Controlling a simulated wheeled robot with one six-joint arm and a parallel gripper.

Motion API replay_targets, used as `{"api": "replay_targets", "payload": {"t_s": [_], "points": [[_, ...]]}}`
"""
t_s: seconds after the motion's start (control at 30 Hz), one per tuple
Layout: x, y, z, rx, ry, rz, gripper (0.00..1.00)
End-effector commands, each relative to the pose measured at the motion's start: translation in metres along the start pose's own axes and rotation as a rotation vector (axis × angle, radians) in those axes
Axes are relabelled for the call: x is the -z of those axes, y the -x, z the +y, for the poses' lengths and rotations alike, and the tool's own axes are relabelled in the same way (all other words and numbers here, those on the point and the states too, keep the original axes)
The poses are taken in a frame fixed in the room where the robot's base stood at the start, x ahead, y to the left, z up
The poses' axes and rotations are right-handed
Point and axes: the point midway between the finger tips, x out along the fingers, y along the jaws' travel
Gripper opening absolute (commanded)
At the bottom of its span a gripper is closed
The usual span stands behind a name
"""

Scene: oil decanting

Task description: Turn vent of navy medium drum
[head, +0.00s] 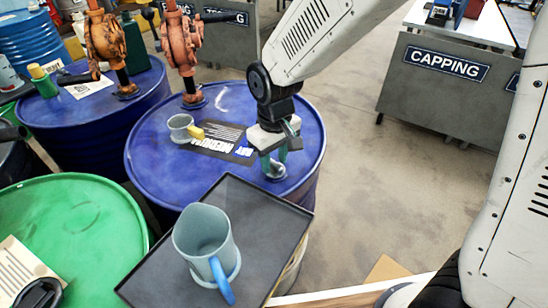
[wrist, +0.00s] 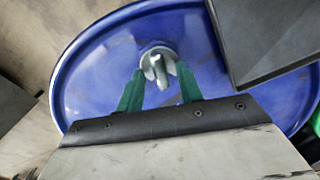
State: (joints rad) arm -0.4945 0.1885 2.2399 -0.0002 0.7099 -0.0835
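The navy drum (head: 150,165) stands in the middle of the head view, with a label on its top. Its vent is a small grey fitting (head: 276,174) near the right side of the lid. In the wrist view the vent (wrist: 158,66) shows as a round grey piece with upright fins. My gripper (head: 273,162) points down at the vent. In the wrist view its green fingers (wrist: 160,78) are apart, one on each side of the vent's near edge. I cannot tell whether they touch it.
A small grey cup with a yellow handle (head: 182,128) and an orange pump (head: 183,48) are on the same lid. A black tray (head: 265,235) with a grey-blue jug (head: 205,240) stands close in front. A green drum (head: 90,220) is at left. Open floor (head: 365,190) lies right.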

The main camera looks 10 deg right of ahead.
Motion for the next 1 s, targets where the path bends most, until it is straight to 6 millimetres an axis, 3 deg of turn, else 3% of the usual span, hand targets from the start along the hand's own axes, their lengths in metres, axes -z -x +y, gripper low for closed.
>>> {"api": "replay_targets", "payload": {"t_s": [0.23,0.63,1.0], "points": [[0.000,0.009,0.000,0.000,0.001,0.001,0.36],[0.001,0.071,0.000,0.000,0.000,0.003,0.36],[0.000,0.078,0.000,0.000,0.000,-0.001,0.36]]}}
